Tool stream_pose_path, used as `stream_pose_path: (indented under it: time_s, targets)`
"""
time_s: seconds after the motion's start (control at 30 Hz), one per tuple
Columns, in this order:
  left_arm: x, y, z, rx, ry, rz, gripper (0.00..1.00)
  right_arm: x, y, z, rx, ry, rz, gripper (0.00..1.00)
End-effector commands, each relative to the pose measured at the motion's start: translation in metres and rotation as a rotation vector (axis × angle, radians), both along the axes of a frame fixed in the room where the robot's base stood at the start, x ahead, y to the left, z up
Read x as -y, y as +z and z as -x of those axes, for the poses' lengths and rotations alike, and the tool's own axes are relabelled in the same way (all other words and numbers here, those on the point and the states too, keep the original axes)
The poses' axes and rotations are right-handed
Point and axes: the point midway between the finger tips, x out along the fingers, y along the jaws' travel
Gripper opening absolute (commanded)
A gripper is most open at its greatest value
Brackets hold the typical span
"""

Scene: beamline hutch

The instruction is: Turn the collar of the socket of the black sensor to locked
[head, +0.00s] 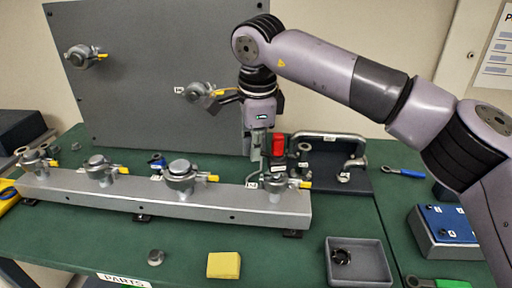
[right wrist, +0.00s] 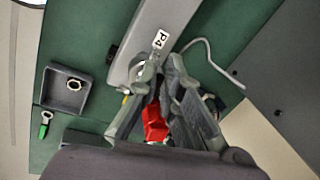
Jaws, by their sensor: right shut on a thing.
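The right gripper (head: 272,166) points down at the right end of the grey rail. It is shut around an upright thing with a red top (head: 278,145) and a dark lower part, which I take for the black sensor. The red part also shows between the fingers in the right wrist view (right wrist: 155,122). Below is the socket (head: 274,184) with its collar, partly hidden by the fingers. A yellow lever (head: 301,185) sticks out to its right. A P4 label (right wrist: 159,40) is beside the fingertips in the right wrist view. My left gripper is not in view.
The grey rail (head: 130,196) carries several other sockets with yellow levers. A grey panel (head: 150,100) with two more sockets stands behind. A grey tray (head: 375,282) with a dark ring, a yellow block (head: 223,265) and a blue-topped box (head: 447,225) are nearby. The green front area is mostly clear.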

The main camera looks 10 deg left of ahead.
Motion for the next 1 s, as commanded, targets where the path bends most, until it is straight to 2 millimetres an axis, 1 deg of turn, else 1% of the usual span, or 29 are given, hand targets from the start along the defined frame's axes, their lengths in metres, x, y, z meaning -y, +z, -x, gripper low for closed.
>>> stream_pose_path:
  time_s: [0.2,0.6,0.63,0.7,0.9,1.0]
  targets:
    - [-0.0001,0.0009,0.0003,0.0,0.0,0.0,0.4,-0.0004,0.0004,-0.0017,-0.001,-0.036,0.001,0.0]
    - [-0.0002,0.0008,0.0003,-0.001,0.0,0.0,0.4,-0.0005,0.0001,-0.0016,-0.001,-0.039,0.0,0.0]
    - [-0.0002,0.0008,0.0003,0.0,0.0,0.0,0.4,-0.0006,0.0001,-0.0016,-0.001,-0.039,0.0,0.09]
    - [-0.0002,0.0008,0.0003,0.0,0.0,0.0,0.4,-0.0006,0.0001,-0.0016,-0.001,-0.039,0.0,0.14]
    - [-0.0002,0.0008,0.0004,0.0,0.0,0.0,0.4,-0.0006,0.0,-0.0016,-0.001,-0.037,0.0,0.27]
    - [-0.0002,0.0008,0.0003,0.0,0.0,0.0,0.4,-0.0007,-0.0001,-0.0016,-0.001,-0.037,0.0,0.28]
